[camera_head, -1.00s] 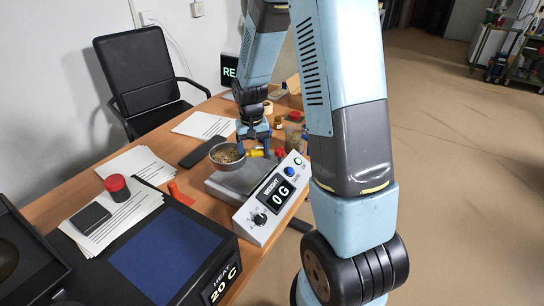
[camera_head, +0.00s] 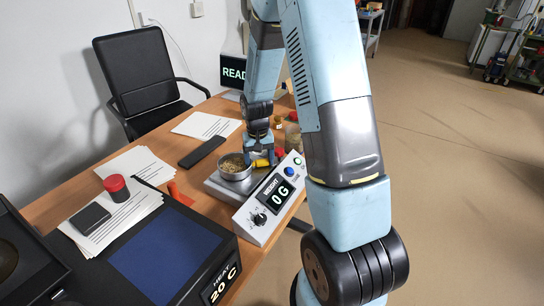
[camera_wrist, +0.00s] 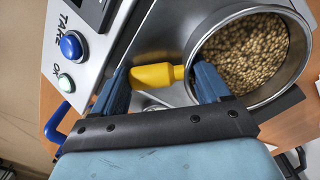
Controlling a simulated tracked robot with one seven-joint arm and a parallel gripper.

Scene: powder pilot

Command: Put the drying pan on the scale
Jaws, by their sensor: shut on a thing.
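The drying pan (camera_head: 234,167) is a round metal dish filled with tan grains, with a yellow handle. My gripper (camera_head: 262,157) is shut on that handle. In the wrist view the blue fingers (camera_wrist: 160,77) stand on both sides of the handle, and the pan (camera_wrist: 192,50) is at the upper right. The scale (camera_head: 250,222) has a grey plate and a front panel reading "0 G". The pan is over the scale's plate and looks level. I cannot tell whether it touches the plate or hangs just above it.
A black heater (camera_head: 216,272) with a blue pad and a "20 C" display stands in front left of the scale. Papers (camera_head: 135,165), a red-capped jar (camera_head: 116,187), an orange item (camera_head: 180,194) and a black slab (camera_head: 202,152) lie on the table. Several small jars stand behind.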

